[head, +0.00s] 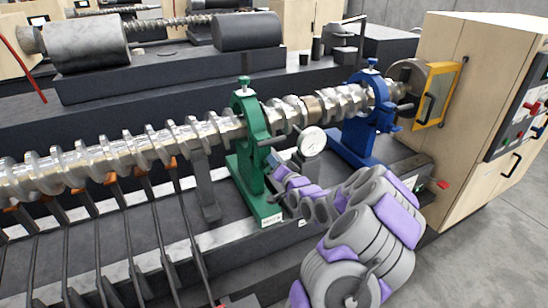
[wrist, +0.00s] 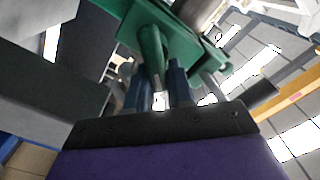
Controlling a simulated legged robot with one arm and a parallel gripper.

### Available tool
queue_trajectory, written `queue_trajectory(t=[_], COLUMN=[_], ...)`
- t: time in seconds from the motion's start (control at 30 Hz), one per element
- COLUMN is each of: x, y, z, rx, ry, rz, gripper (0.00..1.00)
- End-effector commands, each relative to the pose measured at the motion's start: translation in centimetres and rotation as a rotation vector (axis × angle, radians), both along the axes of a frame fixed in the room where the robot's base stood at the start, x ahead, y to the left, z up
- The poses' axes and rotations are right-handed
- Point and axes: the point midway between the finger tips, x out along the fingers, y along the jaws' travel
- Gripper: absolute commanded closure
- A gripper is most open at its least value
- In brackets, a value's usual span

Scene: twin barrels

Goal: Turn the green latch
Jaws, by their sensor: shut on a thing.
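The green latch (wrist: 151,52) is a green rounded lever that runs down between my fingertips in the wrist view. In the head view it cannot be clearly made out behind my gripper. The green steady rest (head: 241,160) stands upright around the long metal shaft. My gripper (head: 281,173) is at the right side of this rest, low on its frame. In the wrist view my gripper (wrist: 155,88) has its two dark blue fingers on either side of the latch and is shut on it.
A round white dial gauge (head: 313,140) is just above my gripper. A blue steady rest (head: 366,120) holds the shaft (head: 120,155) further right. A tan machine cabinet (head: 455,100) stands at the right. Bare floor (head: 490,235) shows at the lower right.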

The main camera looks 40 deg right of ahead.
Motion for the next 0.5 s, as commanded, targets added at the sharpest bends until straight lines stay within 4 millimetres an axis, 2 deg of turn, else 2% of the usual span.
queue_trajectory(t=[0.5], x=[-0.2], y=[-0.6], z=[-1.1], rx=[0.469], ry=[-0.109], rz=[-0.002], gripper=[1.0])
